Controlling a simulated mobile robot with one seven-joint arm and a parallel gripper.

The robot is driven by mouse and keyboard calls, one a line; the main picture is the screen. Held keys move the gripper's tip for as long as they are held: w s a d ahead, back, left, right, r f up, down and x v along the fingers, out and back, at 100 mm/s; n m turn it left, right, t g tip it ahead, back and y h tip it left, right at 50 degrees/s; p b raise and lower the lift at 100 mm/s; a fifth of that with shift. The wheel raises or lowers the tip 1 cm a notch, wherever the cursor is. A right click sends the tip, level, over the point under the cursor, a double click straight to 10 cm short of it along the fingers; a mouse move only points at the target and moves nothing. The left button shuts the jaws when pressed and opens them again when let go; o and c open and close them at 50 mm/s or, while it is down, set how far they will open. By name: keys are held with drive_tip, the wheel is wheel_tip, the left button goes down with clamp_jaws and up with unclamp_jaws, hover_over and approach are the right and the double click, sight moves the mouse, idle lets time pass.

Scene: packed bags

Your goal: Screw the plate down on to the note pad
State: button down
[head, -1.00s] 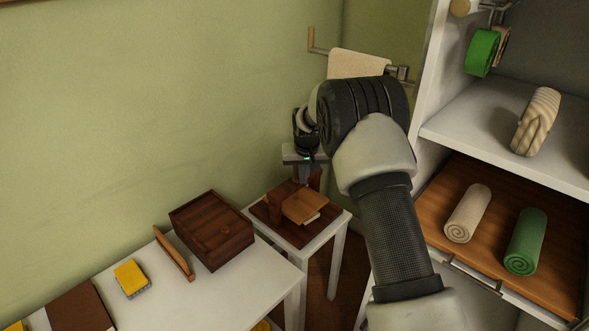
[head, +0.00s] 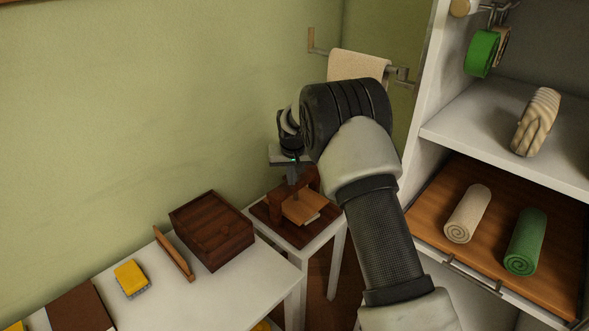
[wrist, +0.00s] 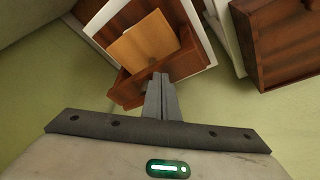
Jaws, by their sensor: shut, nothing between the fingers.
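A light-brown wooden plate (head: 304,207) lies in a dark wooden press (head: 272,212) on a small white table. A sliver of something pale, seemingly the note pad (head: 313,219), shows under the plate's front edge. In the wrist view the plate (wrist: 146,42) lies beyond a reddish-brown crossbeam (wrist: 128,91) of the press. My gripper (head: 293,190) points down at the press, in front of part of its upper frame. In the wrist view my gripper's fingers (wrist: 160,79) are together and empty, over the crossbeam; I cannot tell whether they touch it. No screw is clearly visible.
A dark wooden box (head: 212,230) stands close by on the longer white table (head: 259,283). A towel rail (head: 402,77) with a beige towel is on the wall behind. A white shelf unit (head: 420,130) with rolled towels stands on the right.

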drive_tip(key=shift+w+a, duration=0.6)
drive_tip(key=shift+a, duration=0.35)
